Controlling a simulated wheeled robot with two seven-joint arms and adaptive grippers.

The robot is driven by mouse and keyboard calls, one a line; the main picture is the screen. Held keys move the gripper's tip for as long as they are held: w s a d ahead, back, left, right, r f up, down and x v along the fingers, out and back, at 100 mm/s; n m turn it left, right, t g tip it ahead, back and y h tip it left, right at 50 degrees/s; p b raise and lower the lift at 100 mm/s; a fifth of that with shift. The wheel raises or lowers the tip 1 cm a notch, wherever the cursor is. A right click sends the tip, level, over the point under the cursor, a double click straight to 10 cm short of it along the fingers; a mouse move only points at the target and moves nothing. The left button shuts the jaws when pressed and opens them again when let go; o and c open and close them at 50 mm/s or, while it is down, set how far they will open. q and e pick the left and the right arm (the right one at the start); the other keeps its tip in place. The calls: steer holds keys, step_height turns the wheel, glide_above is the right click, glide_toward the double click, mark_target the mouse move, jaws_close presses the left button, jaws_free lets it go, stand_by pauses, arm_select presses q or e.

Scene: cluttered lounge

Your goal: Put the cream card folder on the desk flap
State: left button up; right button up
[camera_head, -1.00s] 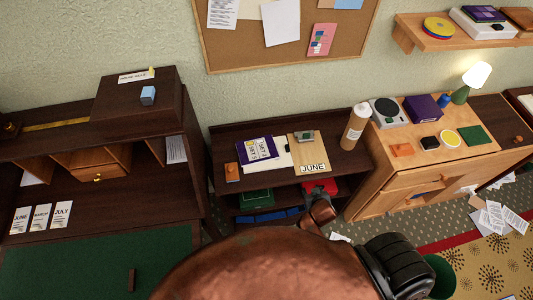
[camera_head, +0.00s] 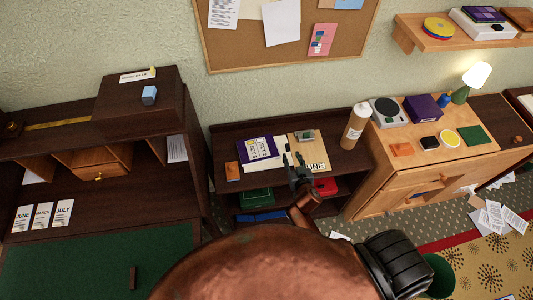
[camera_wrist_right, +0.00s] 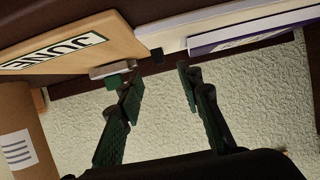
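The cream card folder (camera_head: 317,149) lies on the low dark wooden table (camera_head: 228,150), with a JUNE label on its front edge. A small grey and green object (camera_head: 305,135) sits on it. My right gripper (camera_head: 294,162) is at the folder's front left part and hides the start of the label. In the right wrist view, its fingers (camera_wrist_right: 160,78) are open and empty, with the folder (camera_wrist_right: 100,38) at upper left, apart from the fingers. The green-topped desk flap (camera_head: 90,265) is at lower left. My left gripper is not in view.
A purple folder (camera_head: 242,150) and white papers lie left of the cream folder. An orange block (camera_head: 233,171) is at the table's left end and a bottle (camera_head: 354,128) at its right. JUNE, MARCH and JULY cards (camera_head: 43,216) stand behind the flap. A small dark block (camera_head: 132,278) is on the flap.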

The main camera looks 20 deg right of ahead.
mark_target(288, 147)
steer(key=b+x, duration=0.1)
steer(key=x, duration=0.6)
steer(key=shift+w+d, duration=0.15)
steer(key=shift+w, duration=0.05)
steer(key=shift+c, duration=0.5)
jaws_close()
steer(key=shift+r, duration=0.1)
